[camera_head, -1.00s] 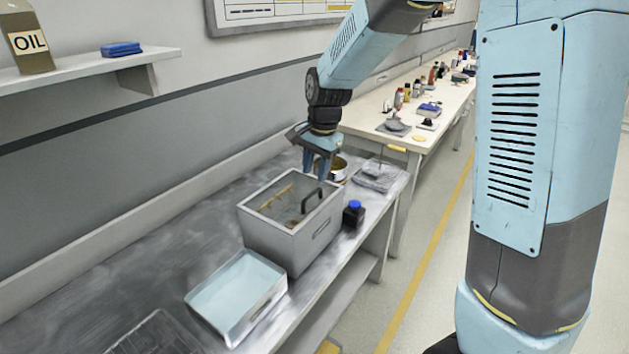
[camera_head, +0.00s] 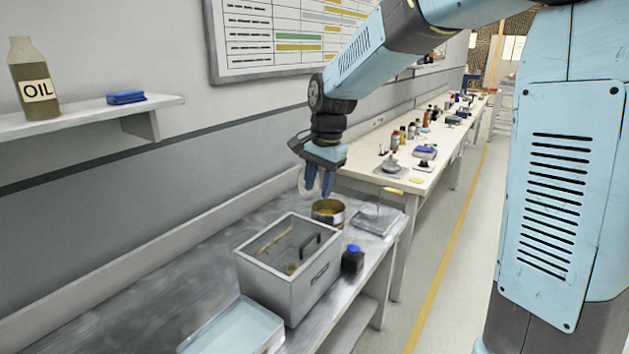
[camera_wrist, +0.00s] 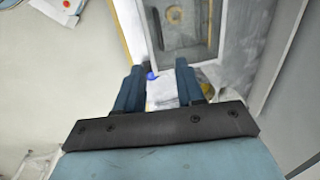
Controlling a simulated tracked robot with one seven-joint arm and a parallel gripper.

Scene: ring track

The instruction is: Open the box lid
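The grey metal box (camera_head: 275,290) stands on the near workbench. Its top looks like a clear lid (camera_head: 285,237) in a grey frame, closed, with a dark arched handle (camera_head: 311,242) on its right part; a stick-like thing and a small round thing show through it. My gripper (camera_head: 319,190) hangs above and beyond the handle, fingers down, apart from the box. In the wrist view the fingers (camera_wrist: 160,70) are spread with nothing held between them. The box (camera_wrist: 195,62) and the handle (camera_wrist: 156,28) show beyond the fingertips there.
A dark bottle with a blue cap (camera_head: 352,259) stands right of the box. A round pot (camera_head: 328,217) and a scale-like plate (camera_head: 378,222) are behind it. A pale-blue tray (camera_head: 235,330) lies in front. A shelf (camera_head: 90,116) is on the left wall.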

